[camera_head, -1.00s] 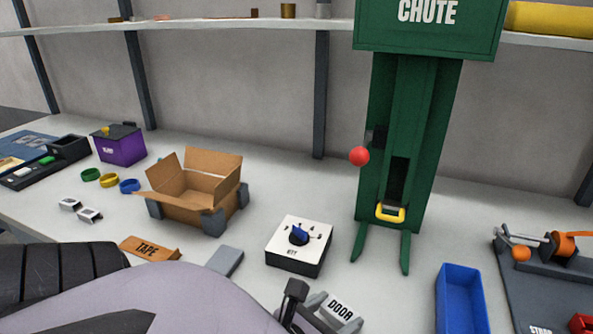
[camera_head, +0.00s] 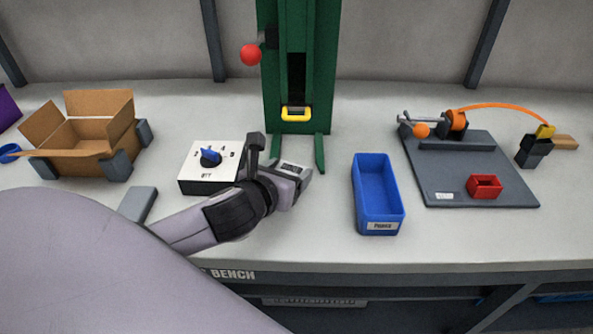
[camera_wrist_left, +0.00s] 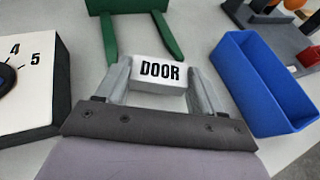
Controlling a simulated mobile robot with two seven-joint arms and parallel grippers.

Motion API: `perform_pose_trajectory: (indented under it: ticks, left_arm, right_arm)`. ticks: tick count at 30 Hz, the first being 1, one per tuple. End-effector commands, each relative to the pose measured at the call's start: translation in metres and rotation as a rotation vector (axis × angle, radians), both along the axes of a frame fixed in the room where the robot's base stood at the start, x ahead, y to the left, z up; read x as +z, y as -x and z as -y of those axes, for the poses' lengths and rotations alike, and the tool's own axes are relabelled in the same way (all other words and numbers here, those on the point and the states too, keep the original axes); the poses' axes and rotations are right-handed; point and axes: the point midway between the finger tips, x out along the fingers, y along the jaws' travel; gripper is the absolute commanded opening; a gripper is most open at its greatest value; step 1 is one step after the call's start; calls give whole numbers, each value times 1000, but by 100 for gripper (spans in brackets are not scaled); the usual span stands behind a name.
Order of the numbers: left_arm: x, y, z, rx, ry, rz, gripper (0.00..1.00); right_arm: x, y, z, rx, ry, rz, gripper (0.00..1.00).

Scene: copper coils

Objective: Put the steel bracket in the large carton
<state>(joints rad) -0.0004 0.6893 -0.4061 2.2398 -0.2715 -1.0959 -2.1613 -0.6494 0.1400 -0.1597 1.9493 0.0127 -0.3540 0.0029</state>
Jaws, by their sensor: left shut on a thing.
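My left gripper (camera_head: 296,178) is shut on a small pale block marked DOOR (camera_wrist_left: 160,72), in front of the green chute's feet. In the left wrist view the block sits between the two grey fingers (camera_wrist_left: 157,80). I cannot tell if this block is the steel bracket; nothing else in view is clearly one. The large carton appears to be the open cardboard box (camera_head: 88,162) at the left of the head view, flaps up, with grey corner blocks. The gripper is well to its right. My right gripper is not in view.
A white dial box (camera_head: 195,181) stands between the carton and my gripper. The green chute (camera_head: 325,85) stands behind. A blue bin (camera_head: 378,195) is to the right, then a grey board (camera_head: 470,180) with a red box (camera_head: 484,187). A flat grey block (camera_head: 138,205) lies near the carton.

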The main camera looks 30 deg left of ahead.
Motion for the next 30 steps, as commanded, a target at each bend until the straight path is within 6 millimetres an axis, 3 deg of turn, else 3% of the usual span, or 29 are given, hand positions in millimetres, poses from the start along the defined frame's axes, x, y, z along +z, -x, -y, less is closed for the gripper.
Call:
perform_pose_trajectory:
  ticks: [3,8,11,18,29,30]
  left_arm:
    - [1,-25,-4,2,2,1,37]
    - [0,-41,-6,-1,1,1,37]
    - [-3,-44,-6,-1,2,-2,37]
    - [-34,-43,-6,0,3,-3,37]
    - [-38,-43,-7,-1,0,-1,37]
    - [-39,-43,-7,-1,0,-1,71]
  right_arm:
    - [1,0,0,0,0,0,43]
    - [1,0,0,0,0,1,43]
    - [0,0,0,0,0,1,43]
    - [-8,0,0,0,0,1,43]
    - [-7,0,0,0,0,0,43]
    - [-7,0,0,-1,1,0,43]
